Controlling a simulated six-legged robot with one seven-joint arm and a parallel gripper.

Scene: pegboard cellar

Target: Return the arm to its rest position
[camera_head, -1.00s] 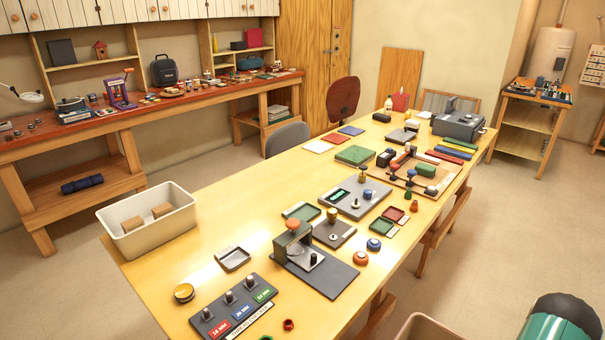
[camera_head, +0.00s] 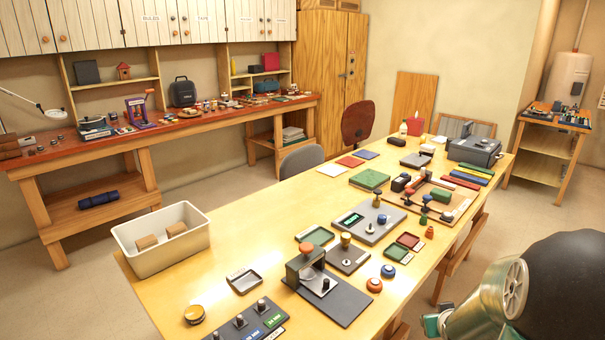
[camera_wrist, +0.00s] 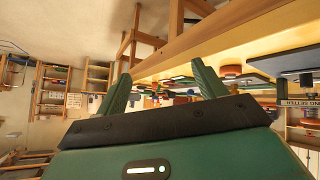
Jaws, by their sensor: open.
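My arm (camera_head: 490,298) shows at the lower right of the head view, beside the right edge of the long table and apart from it. A black rounded part and a pale metal link are visible. In the wrist view, my gripper (camera_wrist: 162,72) has its two green fingers spread apart, with nothing held between them. The table's edge (camera_wrist: 215,38) and legs show beyond the fingers in that tilted view.
The long yellow table (camera_head: 235,210) carries a cream bin (camera_head: 160,257), a grey press (camera_head: 325,290), a grey machine (camera_head: 474,152) and several small parts. A red-brown chair (camera_head: 358,122) and a grey chair (camera_head: 300,160) stand behind it. Floor is open at right.

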